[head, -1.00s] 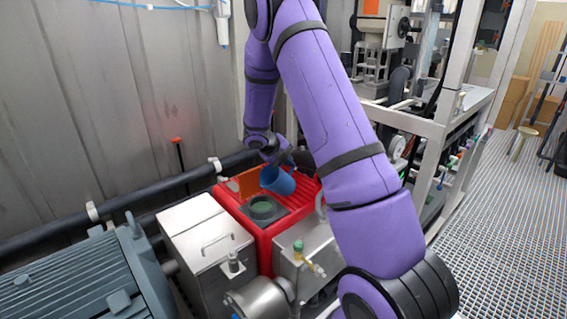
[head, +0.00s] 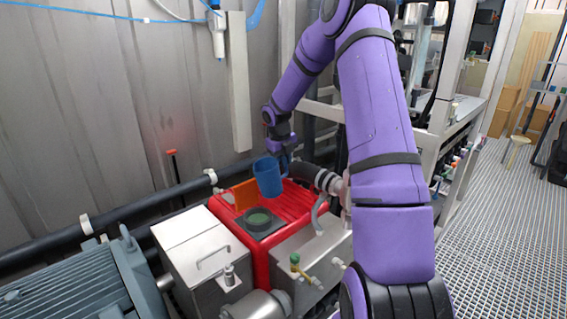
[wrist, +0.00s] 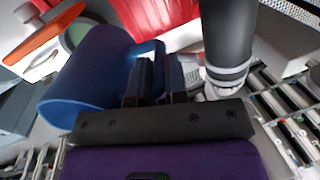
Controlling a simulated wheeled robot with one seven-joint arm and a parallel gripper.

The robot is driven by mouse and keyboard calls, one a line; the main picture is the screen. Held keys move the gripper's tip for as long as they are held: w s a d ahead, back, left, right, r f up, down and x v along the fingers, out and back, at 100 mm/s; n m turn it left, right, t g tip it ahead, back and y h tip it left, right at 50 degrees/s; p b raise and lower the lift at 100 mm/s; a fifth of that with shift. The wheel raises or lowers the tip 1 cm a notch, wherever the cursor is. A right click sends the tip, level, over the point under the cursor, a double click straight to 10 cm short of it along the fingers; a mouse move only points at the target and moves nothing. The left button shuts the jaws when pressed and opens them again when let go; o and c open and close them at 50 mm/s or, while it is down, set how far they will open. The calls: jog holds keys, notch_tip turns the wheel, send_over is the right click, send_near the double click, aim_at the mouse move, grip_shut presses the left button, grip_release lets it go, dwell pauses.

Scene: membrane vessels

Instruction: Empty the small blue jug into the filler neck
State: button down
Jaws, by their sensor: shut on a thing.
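The small blue jug (head: 268,178) is in my gripper (head: 285,158), held above the red unit and slightly tilted in the head view. In the wrist view my gripper (wrist: 153,85) is shut on the handle of the jug (wrist: 92,78). The inside of the jug is not visible.
An orange flap (head: 244,193) stands up behind the neck on the red unit (head: 305,205). A thick dark hose (head: 312,176) runs right of the jug. A steel box (head: 200,245) is at left, and a metal wall (head: 100,100) stands behind.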

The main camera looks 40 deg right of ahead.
jog(key=shift+d+r+y, duration=0.3)
jog(key=shift+r+y, duration=0.1)
jog(key=shift+y, duration=0.5)
jog(key=shift+r+y, duration=0.3)
jog(key=shift+r, duration=0.1)
